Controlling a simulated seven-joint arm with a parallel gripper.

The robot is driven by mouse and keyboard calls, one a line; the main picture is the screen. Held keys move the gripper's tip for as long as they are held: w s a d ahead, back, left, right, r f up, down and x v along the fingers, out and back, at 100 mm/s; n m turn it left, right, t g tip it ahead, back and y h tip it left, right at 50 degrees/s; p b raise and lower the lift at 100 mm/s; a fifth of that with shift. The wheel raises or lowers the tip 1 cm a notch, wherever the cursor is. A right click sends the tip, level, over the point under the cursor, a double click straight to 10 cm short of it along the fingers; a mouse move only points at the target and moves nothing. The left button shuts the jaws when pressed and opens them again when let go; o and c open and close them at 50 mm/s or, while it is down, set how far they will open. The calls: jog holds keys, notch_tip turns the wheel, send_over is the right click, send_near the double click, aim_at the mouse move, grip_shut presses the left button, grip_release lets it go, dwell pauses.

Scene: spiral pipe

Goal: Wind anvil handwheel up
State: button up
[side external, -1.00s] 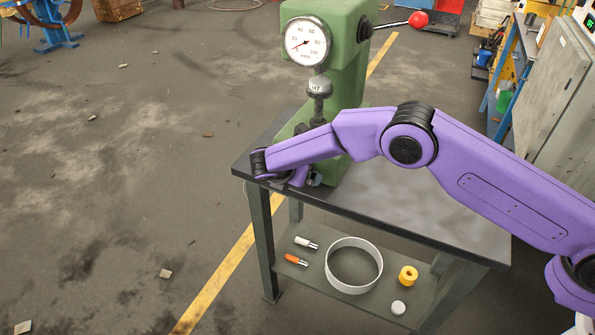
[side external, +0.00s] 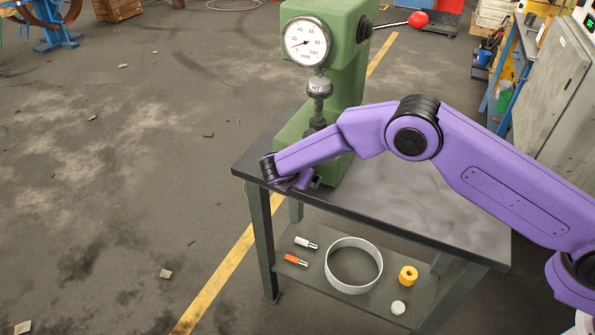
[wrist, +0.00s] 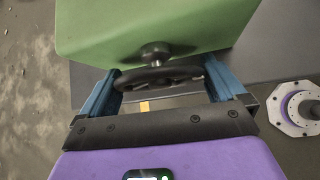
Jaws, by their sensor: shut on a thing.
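The anvil handwheel (wrist: 158,77) is a black wheel on a short metal hub against the green machine body in the wrist view. My gripper (wrist: 160,88) is shut on the handwheel, with a blue finger at each side of its rim. In the side external view my gripper is mostly hidden behind my purple wrist at the machine's base, and the handwheel is hidden there too. The green hardness tester (side external: 342,70) stands on the bench with a dial gauge (side external: 307,42) and a grey spindle (side external: 319,92) below it.
The dark bench top (side external: 420,218) is clear at the right. The lower shelf holds a white ring (side external: 353,266), a yellow roll (side external: 408,276), a white cap (side external: 398,308), and an orange and a white marker. A red-knobbed lever (side external: 418,20) sticks out from the tester's upper right.

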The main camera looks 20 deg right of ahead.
jog(key=shift+m+t+y, duration=0.3)
jog(key=shift+t, duration=0.1)
jog(key=o, duration=0.6)
jog(key=shift+r, duration=0.1)
jog(key=v, duration=1.7)
jog(key=shift+s, duration=0.2)
